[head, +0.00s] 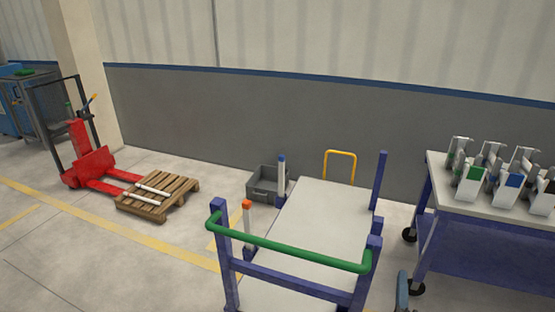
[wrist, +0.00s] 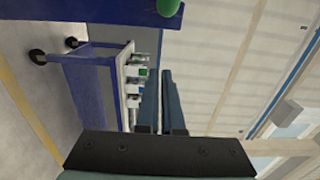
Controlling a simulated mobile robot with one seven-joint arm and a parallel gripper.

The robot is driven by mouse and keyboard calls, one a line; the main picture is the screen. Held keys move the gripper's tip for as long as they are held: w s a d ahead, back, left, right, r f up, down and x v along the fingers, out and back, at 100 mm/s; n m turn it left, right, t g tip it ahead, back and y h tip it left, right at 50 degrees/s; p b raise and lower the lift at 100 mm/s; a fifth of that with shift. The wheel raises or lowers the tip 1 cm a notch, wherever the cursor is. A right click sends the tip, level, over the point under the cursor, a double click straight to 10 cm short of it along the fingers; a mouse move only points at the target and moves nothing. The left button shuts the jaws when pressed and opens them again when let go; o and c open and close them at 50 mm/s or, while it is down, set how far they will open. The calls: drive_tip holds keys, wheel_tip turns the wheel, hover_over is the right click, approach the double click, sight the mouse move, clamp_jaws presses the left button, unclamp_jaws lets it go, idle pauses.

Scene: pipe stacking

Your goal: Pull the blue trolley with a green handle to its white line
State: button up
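The blue trolley (head: 300,280) stands in front of me in the head view, with a pale flat deck (head: 320,215) and blue corner posts. Its green handle (head: 290,245) runs across the near side, level with the post tops. In the wrist view, which is turned sideways, a green rounded end (wrist: 168,6) on a blue bar (wrist: 100,10) shows at the top edge. My gripper (wrist: 159,74) has its two dark fingers side by side, looks shut and holds nothing. It is apart from the green handle. I see no white floor line in either view.
A blue cart (head: 480,240) with several white and metal parts stands at the right. A red pallet jack (head: 90,160), a wooden pallet (head: 160,195) and a grey crate (head: 264,186) are behind to the left. Yellow floor lines (head: 120,228) cross the open floor at left.

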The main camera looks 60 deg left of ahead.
drive_tip(key=o, duration=0.8)
drive_tip(key=p+v, duration=0.1)
drive_tip(key=v, duration=1.1)
